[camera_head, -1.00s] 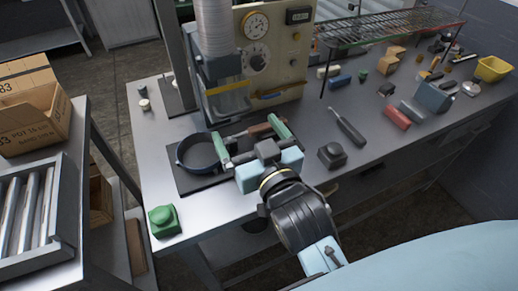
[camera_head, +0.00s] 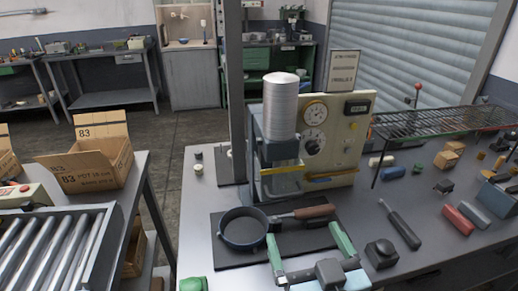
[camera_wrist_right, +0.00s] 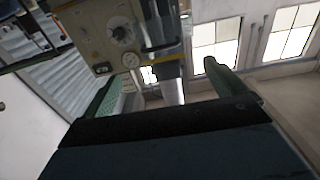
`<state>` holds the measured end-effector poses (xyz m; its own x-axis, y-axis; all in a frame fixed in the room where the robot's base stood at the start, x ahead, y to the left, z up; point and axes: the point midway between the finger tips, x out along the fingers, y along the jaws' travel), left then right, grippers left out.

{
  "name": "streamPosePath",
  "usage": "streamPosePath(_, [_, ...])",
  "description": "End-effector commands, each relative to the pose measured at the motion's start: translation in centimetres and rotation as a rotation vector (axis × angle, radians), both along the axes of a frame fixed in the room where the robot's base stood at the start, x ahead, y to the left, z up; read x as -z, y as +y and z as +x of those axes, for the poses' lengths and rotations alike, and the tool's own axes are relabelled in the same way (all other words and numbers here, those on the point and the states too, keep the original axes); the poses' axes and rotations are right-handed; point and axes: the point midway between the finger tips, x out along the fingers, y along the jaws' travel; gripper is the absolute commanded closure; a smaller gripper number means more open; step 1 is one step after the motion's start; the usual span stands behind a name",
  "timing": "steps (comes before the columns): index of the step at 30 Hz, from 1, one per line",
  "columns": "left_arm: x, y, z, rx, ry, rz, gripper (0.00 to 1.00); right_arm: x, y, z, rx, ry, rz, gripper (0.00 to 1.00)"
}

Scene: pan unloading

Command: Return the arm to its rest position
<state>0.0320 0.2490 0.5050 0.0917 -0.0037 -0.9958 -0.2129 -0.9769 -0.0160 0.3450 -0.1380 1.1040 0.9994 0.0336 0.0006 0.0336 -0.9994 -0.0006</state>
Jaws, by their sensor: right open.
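My right gripper (camera_head: 307,244) is at the bottom of the head view, its two green fingers spread wide. It is open and empty. In the right wrist view its green fingers (camera_wrist_right: 163,88) stand apart with only background between them. A dark round pan (camera_head: 245,229) rests on a black mat (camera_head: 231,260) on the grey bench. Its brown handle (camera_head: 315,212) points right, beyond the fingertips in the picture. The fingers look apart from the pan and handle. My left gripper is not in view.
A machine with gauges (camera_head: 340,125) stands behind the pan and also shows in the right wrist view (camera_wrist_right: 105,35). A wire rack (camera_head: 445,122) and several small items are at the right. A roller conveyor (camera_head: 50,245) and open carton (camera_head: 95,160) are at the left.

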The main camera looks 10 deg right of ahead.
Motion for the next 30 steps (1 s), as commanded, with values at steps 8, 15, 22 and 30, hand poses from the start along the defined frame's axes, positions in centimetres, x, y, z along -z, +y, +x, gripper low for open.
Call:
streamPosePath(8, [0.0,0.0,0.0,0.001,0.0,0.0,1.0,7.2,-2.3,-1.1,0.006,0.334,-0.033,0.04])
streamPosePath(15, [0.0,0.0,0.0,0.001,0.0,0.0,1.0,15.6,-5.4,-6.0,-0.024,0.813,-0.09,0.04])
streamPosePath(22, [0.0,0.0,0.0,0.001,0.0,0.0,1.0,19.2,-7.4,-10.7,-0.069,1.117,-0.137,0.04])
streamPosePath(30, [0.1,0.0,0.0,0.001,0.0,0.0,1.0,24.1,-8.1,-12.3,-0.097,1.276,-0.158,0.04])
